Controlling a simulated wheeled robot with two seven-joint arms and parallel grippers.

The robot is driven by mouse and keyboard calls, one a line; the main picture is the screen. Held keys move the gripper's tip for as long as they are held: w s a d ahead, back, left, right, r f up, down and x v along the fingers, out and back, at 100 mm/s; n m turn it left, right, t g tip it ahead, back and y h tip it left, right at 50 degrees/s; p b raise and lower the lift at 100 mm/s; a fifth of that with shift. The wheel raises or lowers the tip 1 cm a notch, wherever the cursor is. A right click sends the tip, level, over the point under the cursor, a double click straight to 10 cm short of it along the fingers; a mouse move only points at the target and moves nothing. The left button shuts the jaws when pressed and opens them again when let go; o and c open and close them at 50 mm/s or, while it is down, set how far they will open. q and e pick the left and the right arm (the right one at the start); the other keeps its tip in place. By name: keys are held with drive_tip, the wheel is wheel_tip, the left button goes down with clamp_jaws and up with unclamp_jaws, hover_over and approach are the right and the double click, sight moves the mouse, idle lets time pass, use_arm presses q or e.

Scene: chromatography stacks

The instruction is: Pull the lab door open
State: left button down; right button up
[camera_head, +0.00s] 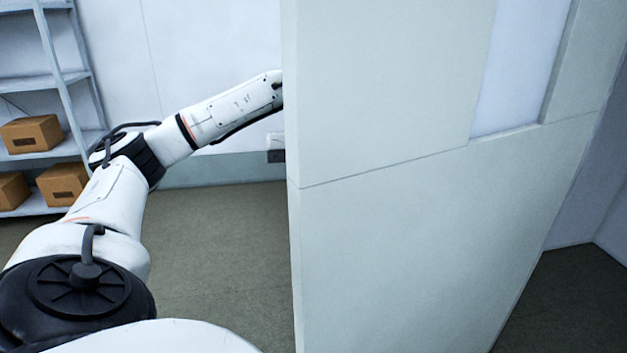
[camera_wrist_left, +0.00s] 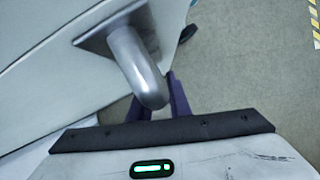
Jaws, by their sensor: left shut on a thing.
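The lab door (camera_head: 390,200) is a large pale panel with a window (camera_head: 515,65) and fills the right half of the head view. It stands at an angle to the room, its near edge towards the middle of the view. My left arm reaches behind that edge, so the gripper is hidden there. In the left wrist view the grey rounded door handle (camera_wrist_left: 128,55) projects from the door face. My left gripper (camera_wrist_left: 158,102) has its dark fingers on either side of the handle's end and is shut on it. My right gripper is not in view.
A metal shelf (camera_head: 62,85) with several cardboard boxes (camera_head: 32,134) stands at the left. The floor (camera_head: 220,245) between shelf and door is clear.

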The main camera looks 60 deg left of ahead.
use_arm(q)
drive_tip(key=shift+w+a, duration=0.15)
drive_tip(key=shift+a, duration=0.55)
drive_tip(key=c, duration=1.6)
unclamp_jaws()
drive_tip(key=shift+c, duration=0.2)
drive_tip(key=shift+r, duration=0.1)
drive_tip(key=p+v, duration=0.5)
drive_tip(key=v, duration=0.5)
drive_tip(key=shift+p, duration=0.35)
